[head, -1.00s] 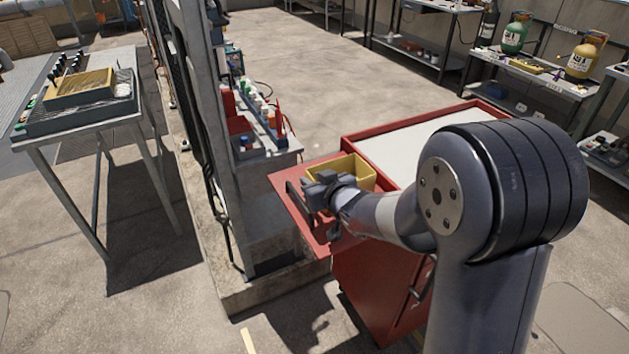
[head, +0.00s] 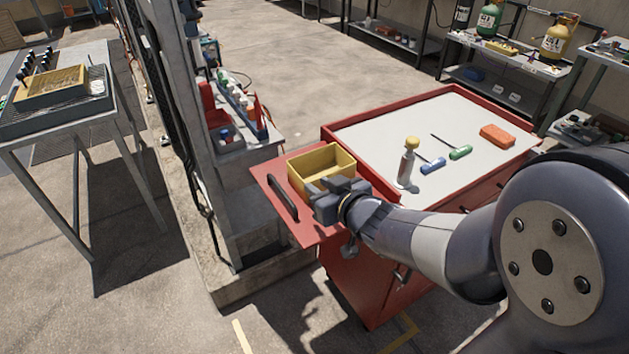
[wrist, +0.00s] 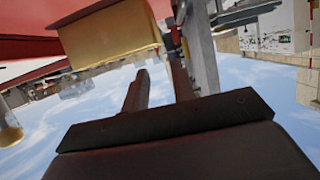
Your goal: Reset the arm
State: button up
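My gripper (head: 328,190) is at the near side of a yellow open bin (head: 307,178) on the red side shelf of a cart. It overlaps the bin's near wall in the head view; I cannot tell whether they touch. In the wrist view the two dark fingers (wrist: 158,85) stand apart with nothing between them, and the yellow bin (wrist: 105,35) shows upside down beyond them. My arm reaches in from the right, bent, with its big joint at the lower right.
The red cart (head: 325,135) has a pale top with a bottle (head: 406,165), blue (head: 433,166) and green (head: 460,152) screwdrivers and an orange block (head: 497,135). A metal post (head: 205,130) stands left of the shelf. Open floor lies at the front left.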

aim_at(296, 173)
dwell(0.4)
jog(key=b+x, duration=0.1)
jog(key=x, duration=1.1)
jog(key=shift+s+f, duration=0.1)
jog(key=shift+r, duration=0.65)
jog(key=shift+f, duration=0.15)
